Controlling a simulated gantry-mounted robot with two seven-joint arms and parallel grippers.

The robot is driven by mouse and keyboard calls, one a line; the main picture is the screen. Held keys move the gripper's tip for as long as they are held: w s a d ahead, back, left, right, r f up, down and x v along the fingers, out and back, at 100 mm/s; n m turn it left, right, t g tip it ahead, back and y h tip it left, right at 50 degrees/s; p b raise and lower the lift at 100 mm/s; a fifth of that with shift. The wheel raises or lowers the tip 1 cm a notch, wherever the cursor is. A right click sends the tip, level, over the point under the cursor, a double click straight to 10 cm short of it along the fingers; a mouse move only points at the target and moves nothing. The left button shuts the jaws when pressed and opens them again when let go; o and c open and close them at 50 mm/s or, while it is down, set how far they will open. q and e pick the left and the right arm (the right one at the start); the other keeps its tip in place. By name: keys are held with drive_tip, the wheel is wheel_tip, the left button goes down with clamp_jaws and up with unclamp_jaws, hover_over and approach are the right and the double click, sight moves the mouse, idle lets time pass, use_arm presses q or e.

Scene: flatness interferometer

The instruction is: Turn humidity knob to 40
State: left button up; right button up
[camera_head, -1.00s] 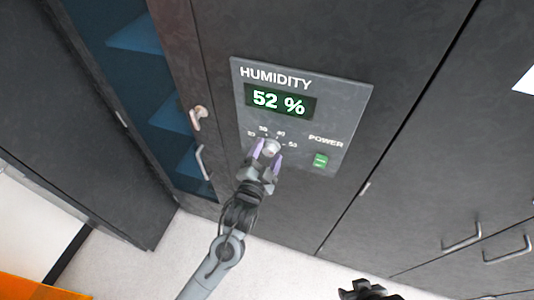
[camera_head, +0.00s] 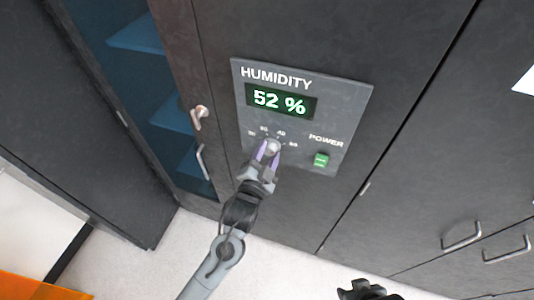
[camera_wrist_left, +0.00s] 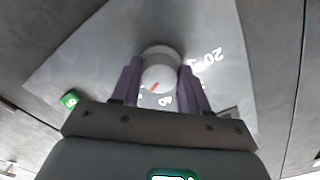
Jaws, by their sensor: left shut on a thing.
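The humidity panel (camera_head: 345,105) is a grey plate on a dark cabinet front. Its green display (camera_head: 280,102) reads 52 %. The humidity knob (camera_head: 271,147) is a small pale dial below the display, with scale numbers around it. My left gripper (camera_head: 266,154) is shut on the knob, its purple fingers on either side. In the left wrist view, the white knob (camera_wrist_left: 160,72) with a red pointer mark sits between the fingers (camera_wrist_left: 158,85). Part of the scale is hidden there. Only a dark tip of my right gripper (camera_head: 366,290) shows at the bottom edge.
A green POWER button (camera_head: 321,159) sits right of the knob on the panel. Cabinet doors with handles (camera_head: 462,238) are at the lower right.

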use_arm(q)
drive_tip(key=n+p, duration=0.2)
drive_tip(key=n, duration=0.2)
drive_tip(key=shift+f+n+p, duration=0.2)
drive_tip(key=shift+n+p, duration=0.85)
drive_tip(key=shift+n, duration=1.05)
drive_tip(key=o, duration=0.9)
drive_tip(key=shift+o, duration=0.7)
drive_tip(key=shift+w+d+r, duration=0.1)
drive_tip(key=shift+w, duration=0.05)
